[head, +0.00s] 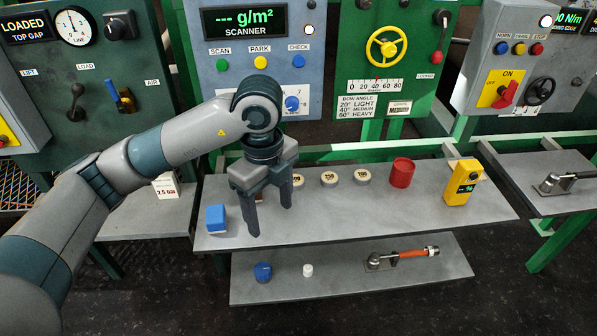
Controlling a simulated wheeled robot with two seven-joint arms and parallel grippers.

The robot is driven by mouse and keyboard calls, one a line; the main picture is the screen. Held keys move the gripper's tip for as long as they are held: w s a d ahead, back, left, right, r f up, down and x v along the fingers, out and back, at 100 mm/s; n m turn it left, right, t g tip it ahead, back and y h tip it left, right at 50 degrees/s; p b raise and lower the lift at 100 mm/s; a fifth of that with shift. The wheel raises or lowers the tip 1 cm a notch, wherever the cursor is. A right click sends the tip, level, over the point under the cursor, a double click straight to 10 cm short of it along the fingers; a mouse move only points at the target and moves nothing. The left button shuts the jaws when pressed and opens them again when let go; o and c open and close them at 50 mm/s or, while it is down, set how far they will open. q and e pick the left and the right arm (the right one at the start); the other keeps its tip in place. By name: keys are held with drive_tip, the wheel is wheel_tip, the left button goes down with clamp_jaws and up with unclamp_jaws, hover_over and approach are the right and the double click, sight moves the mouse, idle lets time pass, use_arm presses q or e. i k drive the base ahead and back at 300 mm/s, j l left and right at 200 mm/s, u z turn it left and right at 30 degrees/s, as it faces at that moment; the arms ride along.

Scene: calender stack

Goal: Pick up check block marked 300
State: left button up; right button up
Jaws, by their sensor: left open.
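Several round, pale-topped check blocks stand in a row on the grey upper shelf (420,208). One block (298,181) is just right of my gripper and its marking is not readable. The middle block (329,179) seems to read 250, and the right block (362,176) seems to read 200. I cannot make out a 300 marking on any block. My left gripper (269,219) points down over the shelf, left of and in front of these blocks. Its two fingers are apart with nothing seen between them, and it may hide things behind it. My right gripper is not in view.
A blue block (216,219) sits left of my gripper. A red cylinder (402,172) and a yellow meter (462,182) stand to the right. The lower shelf (330,285) holds a blue item, a white item and an orange-handled tool. The upper shelf's front right is clear.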

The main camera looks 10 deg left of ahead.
sight(300, 182)
drive_tip(key=i, duration=0.9)
